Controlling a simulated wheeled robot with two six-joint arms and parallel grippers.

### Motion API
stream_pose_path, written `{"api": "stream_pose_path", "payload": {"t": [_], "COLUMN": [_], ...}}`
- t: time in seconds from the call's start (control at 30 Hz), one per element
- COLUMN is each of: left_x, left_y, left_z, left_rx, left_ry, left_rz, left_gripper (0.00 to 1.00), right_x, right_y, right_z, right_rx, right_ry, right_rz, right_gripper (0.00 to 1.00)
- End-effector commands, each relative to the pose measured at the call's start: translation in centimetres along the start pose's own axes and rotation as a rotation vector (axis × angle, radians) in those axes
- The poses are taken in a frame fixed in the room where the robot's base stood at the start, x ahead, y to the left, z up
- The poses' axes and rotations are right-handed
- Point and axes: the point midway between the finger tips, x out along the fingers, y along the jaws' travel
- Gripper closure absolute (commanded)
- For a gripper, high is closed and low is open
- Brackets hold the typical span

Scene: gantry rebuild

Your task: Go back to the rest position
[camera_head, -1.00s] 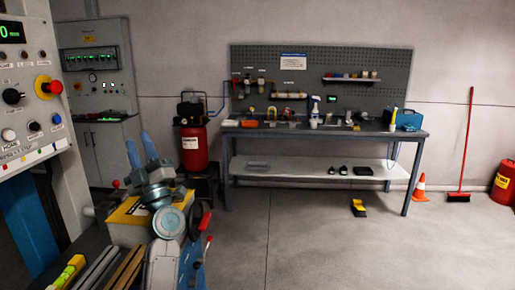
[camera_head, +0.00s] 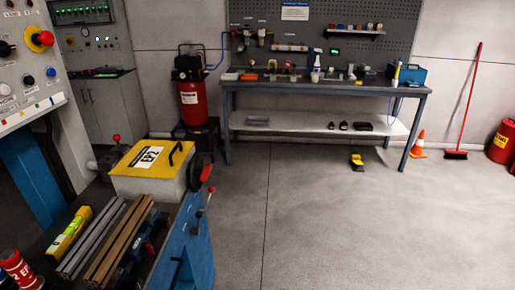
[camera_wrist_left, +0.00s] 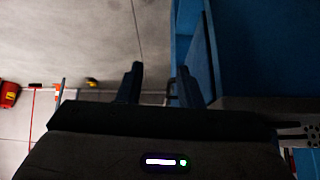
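My left gripper (camera_wrist_left: 159,78) shows only in the left wrist view. Its two dark fingers stand apart with a gap between them, and nothing is held. Beyond the fingertips are grey floor on the left and a blue metal structure (camera_wrist_left: 240,45) on the right. No gripper or arm is in the head view. My right gripper is in neither view.
In the head view, a blue bench holds a yellow box (camera_head: 152,165), metal bars (camera_head: 108,240) and a yellow level (camera_head: 72,233). A control panel (camera_head: 30,70) stands at left. A red compressor (camera_head: 193,105) and workbench (camera_head: 330,89) stand behind.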

Motion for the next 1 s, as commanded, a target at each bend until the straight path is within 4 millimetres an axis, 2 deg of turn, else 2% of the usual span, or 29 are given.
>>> {"api": "stream_pose_path", "payload": {"t": [0.03,0.1,0.3,0.33,0.57,0.77,0.87,0.97,1.0], "left_x": [-0.6,-1.4,-4.1,-3.9,1.6,6.9,10.2,14.2,15.9], "left_y": [-0.2,-0.5,-1.3,-1.4,-1.8,-2.3,-2.6,-2.9,-3.0], "left_z": [1.6,3.6,8.6,9.0,10.6,13.2,15.4,18.6,20.2], "left_rx": [-0.003,-0.010,-0.032,-0.035,-0.040,-0.045,-0.049,-0.054,-0.056], "left_ry": [-0.050,-0.117,-0.286,-0.300,-0.312,-0.332,-0.347,-0.366,-0.374], "left_rz": [-0.015,-0.036,-0.096,-0.101,-0.098,-0.097,-0.096,-0.096,-0.096], "left_gripper": [0.67,0.67,0.67,0.67,0.67,0.67,0.67,0.67,0.67], "right_x": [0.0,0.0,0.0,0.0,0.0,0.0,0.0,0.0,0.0], "right_y": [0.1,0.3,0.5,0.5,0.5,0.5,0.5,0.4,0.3], "right_z": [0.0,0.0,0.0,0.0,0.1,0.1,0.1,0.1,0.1], "right_rx": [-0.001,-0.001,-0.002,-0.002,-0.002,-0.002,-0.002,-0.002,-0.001], "right_ry": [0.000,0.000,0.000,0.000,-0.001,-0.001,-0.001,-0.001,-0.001], "right_rz": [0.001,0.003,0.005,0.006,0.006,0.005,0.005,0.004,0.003], "right_gripper": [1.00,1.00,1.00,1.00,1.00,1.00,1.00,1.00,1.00]}}
